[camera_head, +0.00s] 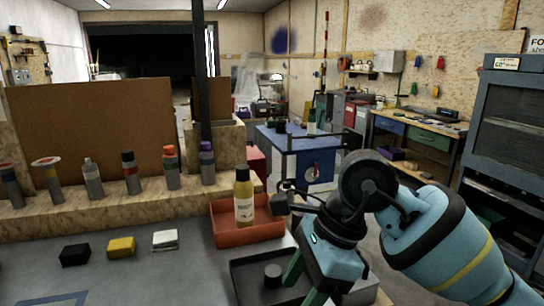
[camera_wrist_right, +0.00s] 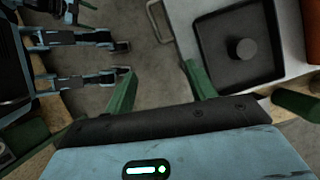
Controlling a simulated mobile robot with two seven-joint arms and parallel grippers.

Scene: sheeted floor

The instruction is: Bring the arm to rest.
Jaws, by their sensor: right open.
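My right arm comes in from the right in the head view. Its blue gripper (camera_head: 304,284) with green fingers points downward, beside the black tray (camera_head: 240,268) and partly over its right side. In the right wrist view the two green fingers of this gripper (camera_wrist_right: 158,70) stand wide apart with nothing between them. Grey floor shows between and beyond the fingertips. The black tray (camera_wrist_right: 268,68) lies beyond the right finger, with a dark round piece (camera_wrist_right: 243,48) in it. My left gripper does not show in the head view.
A yellow bottle (camera_head: 244,198) stands in a red-orange tray (camera_head: 270,230) behind the black tray. Black, yellow and white blocks (camera_head: 121,247) lie on the table at left. Several bottles (camera_head: 131,172) line a wooden ledge. A blue table (camera_head: 270,139) stands farther back.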

